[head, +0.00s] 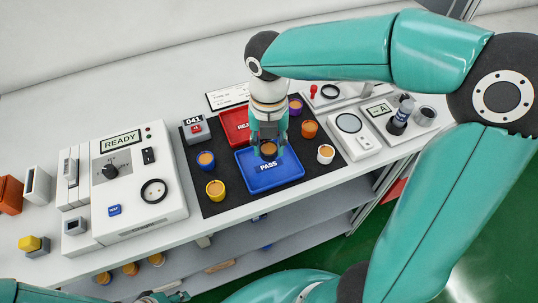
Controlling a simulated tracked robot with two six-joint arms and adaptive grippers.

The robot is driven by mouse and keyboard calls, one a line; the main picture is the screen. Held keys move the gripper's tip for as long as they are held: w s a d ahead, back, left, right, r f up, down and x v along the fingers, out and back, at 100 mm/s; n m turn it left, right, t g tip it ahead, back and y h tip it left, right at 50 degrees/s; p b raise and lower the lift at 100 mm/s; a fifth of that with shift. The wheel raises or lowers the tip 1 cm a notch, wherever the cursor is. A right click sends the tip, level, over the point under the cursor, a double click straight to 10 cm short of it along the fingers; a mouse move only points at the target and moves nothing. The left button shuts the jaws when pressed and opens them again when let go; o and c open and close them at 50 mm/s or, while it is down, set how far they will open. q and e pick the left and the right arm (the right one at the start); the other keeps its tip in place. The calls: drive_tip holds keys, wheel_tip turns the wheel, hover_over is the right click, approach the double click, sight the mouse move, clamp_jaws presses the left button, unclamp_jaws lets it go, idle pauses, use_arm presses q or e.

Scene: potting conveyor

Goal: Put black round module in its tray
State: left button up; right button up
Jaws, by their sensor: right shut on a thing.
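My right gripper (268,143) reaches down from above over the blue PASS tray (289,175). It is shut on a round module (268,149) with an orange-brown top; its dark side is mostly hidden between the fingers. The module is over the back part of the blue tray; I cannot tell whether it touches the tray floor. The red tray (233,122) lies behind, partly hidden by my gripper. A small part of my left gripper (165,295) shows at the bottom edge, too cut off to read its jaws.
Blue (206,161), yellow (216,191), orange (309,129), purple (295,105) and white (326,154) round modules stand around the trays on the black mat (222,206). A tester reading READY (135,187) stands left. Instruments, including a round-plate scale (354,136), stand right.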

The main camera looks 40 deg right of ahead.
sight(268, 149)
drive_tip(key=shift+f, duration=2)
drive_tip(key=shift+f+b, duration=0.15)
drive_tip(key=shift+b, duration=0.15)
drive_tip(key=o, duration=1.1)
drive_tip(key=shift+o, duration=0.2)
wheel_tip(268, 149, up, 12)
drive_tip(key=shift+r+p, duration=0.2)
drive_tip(key=shift+p, duration=0.65)
drive_tip(key=shift+s+f, duration=0.1)
